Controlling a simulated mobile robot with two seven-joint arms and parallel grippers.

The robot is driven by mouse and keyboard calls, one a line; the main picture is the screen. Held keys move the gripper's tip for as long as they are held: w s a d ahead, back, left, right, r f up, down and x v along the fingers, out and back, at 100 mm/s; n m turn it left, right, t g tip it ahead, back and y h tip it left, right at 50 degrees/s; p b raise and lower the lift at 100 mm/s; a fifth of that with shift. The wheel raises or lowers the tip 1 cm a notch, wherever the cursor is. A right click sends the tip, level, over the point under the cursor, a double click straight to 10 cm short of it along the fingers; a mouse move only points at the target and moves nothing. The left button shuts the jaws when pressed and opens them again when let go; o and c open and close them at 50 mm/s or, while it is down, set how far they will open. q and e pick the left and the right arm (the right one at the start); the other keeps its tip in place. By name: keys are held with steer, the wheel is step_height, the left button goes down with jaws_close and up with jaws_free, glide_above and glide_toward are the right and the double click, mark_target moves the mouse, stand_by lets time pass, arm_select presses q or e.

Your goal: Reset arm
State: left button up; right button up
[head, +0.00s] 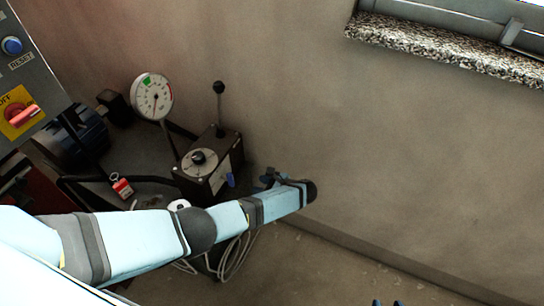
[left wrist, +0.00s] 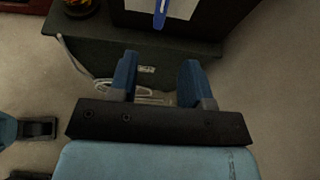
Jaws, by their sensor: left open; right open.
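My left arm reaches in from the left in the head view, with its gripper (head: 268,179) small and partly hidden at the arm's far end, near the wall and beside the black machine. In the left wrist view the two blue fingers of this gripper (left wrist: 158,82) stand apart with nothing between them. A dark cabinet is beyond the fingers. Only two dark fingertips of my right gripper (head: 387,302) show at the bottom edge of the head view, apart from each other. No cloth is in view.
A black box with a round dial plate (head: 198,162) and a lever stands by a white gauge (head: 152,96). A grey control panel (head: 40,75) with a RESET button is at the left. The wall (head: 400,160) runs behind, with a speckled sill (head: 440,48) above. Cables hang below my left arm.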

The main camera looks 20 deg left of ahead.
arm_select(q)
steer(key=s+d+n+g+h, duration=0.1)
steer(key=s+d+n+h, duration=0.25)
steer(key=s, duration=0.45)
steer(key=s+d+n+h, duration=0.3)
steer(key=s+n+h, duration=0.15)
steer(key=s, duration=0.45)
steer(key=s+a+r+n+t+h, duration=0.25)
steer(key=s+a+r+n, duration=0.2)
steer(key=s+r, duration=0.5)
steer(key=s+a+r+n+t+h, duration=0.1)
steer(key=s+a+r+n+h, duration=0.35)
steer(key=r, duration=0.75)
steer(key=w+d+f+m+t+h+p, duration=0.1)
steer(key=w+d+f+t+p, duration=0.3)
steer(key=p, duration=0.5)
steer(key=d+f+t, duration=0.1)
steer(key=d+t, duration=0.1)
steer(key=t, duration=0.1)
steer(key=shift+w+d+h, duration=0.15)
steer(key=shift+d+h, duration=0.15)
steer(key=shift+d, duration=0.05)
steer(key=shift+t, duration=0.25)
